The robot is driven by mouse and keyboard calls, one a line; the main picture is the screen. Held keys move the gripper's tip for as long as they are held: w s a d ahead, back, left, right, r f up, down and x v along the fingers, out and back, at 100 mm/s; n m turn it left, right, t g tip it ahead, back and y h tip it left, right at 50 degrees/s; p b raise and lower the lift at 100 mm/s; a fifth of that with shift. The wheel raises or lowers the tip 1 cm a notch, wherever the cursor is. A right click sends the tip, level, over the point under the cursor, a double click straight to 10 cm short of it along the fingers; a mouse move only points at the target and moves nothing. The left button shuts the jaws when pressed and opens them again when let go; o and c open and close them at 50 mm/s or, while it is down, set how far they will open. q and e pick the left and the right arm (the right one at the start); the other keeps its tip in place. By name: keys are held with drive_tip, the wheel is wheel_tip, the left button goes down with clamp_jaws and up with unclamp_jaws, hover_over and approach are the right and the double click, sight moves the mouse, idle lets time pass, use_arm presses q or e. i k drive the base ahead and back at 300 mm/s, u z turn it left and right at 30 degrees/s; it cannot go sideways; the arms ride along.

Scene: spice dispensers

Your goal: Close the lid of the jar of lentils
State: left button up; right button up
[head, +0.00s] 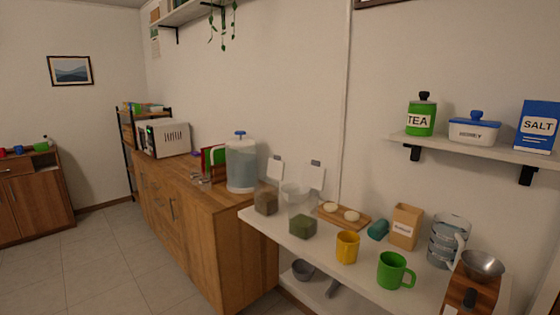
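Two clear dispensers stand on the left end of the white counter, and no label tells me which holds the lentils. The rear dispenser (266,202) has brown contents, and a white lid (275,168) with a grey tab stands upright above it. The front dispenser (302,223) has green contents, and a similar white lid (314,175) stands upright behind it. Both look open at the top. A pale rounded shape (292,190) shows between them; I cannot tell what it is. Neither of my grippers is in view.
A yellow mug (347,246), a green mug (392,270), a wooden board (337,217), a carton (405,227) and a glass pitcher (446,241) share the counter (318,251). A water dispenser (241,165) stands on the wooden cabinet (236,240). The tiled floor (110,265) is clear at left.

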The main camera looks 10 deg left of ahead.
sight(275, 167)
drive_tip(key=u, duration=0.2)
drive_tip(key=i, duration=1.2)
drive_tip(key=z, duration=0.7)
